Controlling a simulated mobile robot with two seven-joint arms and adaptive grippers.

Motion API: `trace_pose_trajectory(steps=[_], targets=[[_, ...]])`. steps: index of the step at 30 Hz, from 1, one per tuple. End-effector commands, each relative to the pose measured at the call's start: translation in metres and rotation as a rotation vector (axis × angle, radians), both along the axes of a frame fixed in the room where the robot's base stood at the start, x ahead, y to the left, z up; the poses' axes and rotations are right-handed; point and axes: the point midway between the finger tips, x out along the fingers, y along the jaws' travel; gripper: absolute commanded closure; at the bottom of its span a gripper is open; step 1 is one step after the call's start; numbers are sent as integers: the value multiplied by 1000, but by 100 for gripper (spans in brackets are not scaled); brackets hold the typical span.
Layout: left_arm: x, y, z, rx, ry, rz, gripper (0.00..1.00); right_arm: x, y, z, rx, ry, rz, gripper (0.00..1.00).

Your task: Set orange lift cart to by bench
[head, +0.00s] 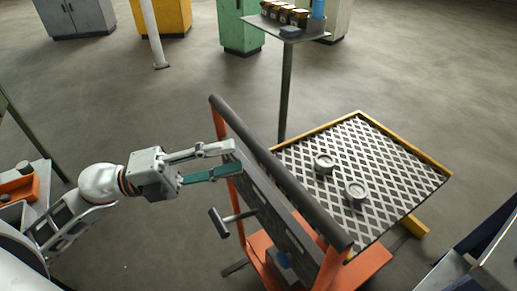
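The orange lift cart (374,267) stands right of centre, with a black push bar (285,175) on orange uprights and a patterned platform (390,155) edged in yellow. Two round metal pieces lie on the platform. My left gripper (236,158) is open, its two fingers apart, reaching in from the left. Its fingertips overlap the cart's left orange upright, just below the push bar's far end; I cannot tell whether they touch it. My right gripper is out of view. Which surface is the bench is not clear.
A small table (250,22) with jars and a blue cylinder stands behind the cart. Green (240,30), yellow (165,15) and grey (75,15) cabinets line the back. A surface with an orange bin (40,180) is at left; a blue-sided unit is at lower right. The floor between is open.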

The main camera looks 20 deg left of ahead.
Motion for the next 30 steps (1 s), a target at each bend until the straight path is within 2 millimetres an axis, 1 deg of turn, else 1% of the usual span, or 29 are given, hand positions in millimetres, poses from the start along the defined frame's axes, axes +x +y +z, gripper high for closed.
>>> trace_pose_trajectory(steps=[1,5,12,18,25,26,27,29,30], targets=[[3,-6,4,-2,-5,0,64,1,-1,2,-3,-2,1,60],[13,-22,9,-3,-7,0,64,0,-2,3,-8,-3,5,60],[28,-49,14,-4,-5,2,64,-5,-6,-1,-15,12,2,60],[33,-58,14,-4,-2,3,64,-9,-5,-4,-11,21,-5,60],[33,-59,13,-4,1,2,64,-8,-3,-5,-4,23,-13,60],[33,-59,13,-4,1,2,69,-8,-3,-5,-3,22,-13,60],[33,-59,13,-4,1,2,80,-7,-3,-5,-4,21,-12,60],[33,-59,13,-4,1,2,95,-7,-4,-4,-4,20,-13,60],[33,-59,13,-4,1,2,100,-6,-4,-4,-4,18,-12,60]])
